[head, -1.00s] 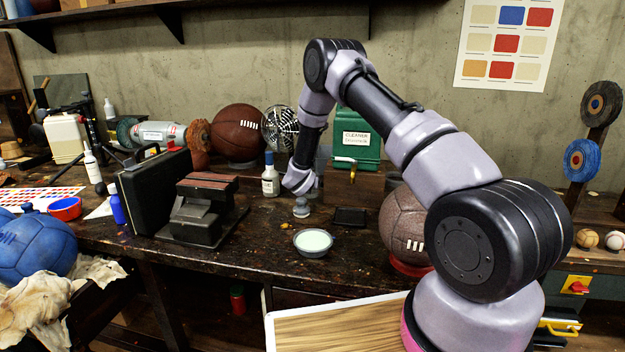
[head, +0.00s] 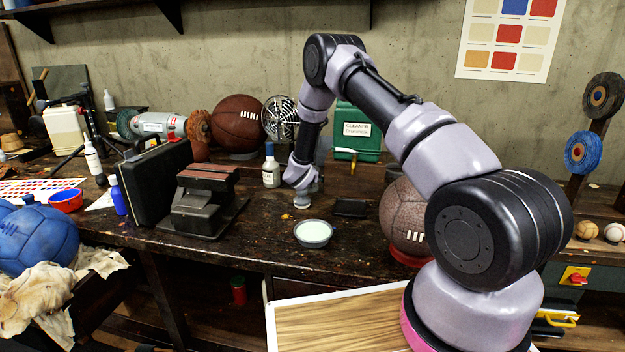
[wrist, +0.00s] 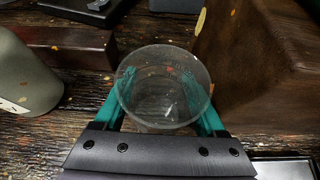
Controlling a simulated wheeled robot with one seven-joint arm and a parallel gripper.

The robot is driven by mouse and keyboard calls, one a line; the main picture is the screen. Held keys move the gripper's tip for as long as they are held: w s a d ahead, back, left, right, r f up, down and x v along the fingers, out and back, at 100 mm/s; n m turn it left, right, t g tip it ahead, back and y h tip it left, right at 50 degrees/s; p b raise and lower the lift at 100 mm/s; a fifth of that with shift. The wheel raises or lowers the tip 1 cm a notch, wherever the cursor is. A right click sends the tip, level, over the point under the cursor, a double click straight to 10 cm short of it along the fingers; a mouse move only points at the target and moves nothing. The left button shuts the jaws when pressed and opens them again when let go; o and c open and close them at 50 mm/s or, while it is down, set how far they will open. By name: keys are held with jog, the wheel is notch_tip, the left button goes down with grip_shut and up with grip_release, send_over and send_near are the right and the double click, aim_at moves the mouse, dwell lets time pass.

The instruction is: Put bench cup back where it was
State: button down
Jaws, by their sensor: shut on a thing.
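A clear, see-through cup (wrist: 163,95) fills the middle of the wrist view, with its round rim facing the camera. My gripper (wrist: 160,80) has its teal fingers on both sides of the cup and is shut on it. The cup looks empty. In the head view my arm reaches down over the workbench (head: 265,240), and its end is between the white-labelled bottle (head: 270,172) and the green cleaner box (head: 350,128). I cannot tell whether the cup touches the bench.
In the wrist view, a grey-green bottle (wrist: 28,75) and a dark wooden block (wrist: 70,48) are left of the cup, and a large brown thing (wrist: 265,65) is close on the right. A bowl of pale liquid (head: 313,233) and a brown ball (head: 405,215) stand nearer the bench front.

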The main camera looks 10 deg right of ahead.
jog(key=shift+s+f, duration=0.1)
jog(key=shift+f, duration=0.2)
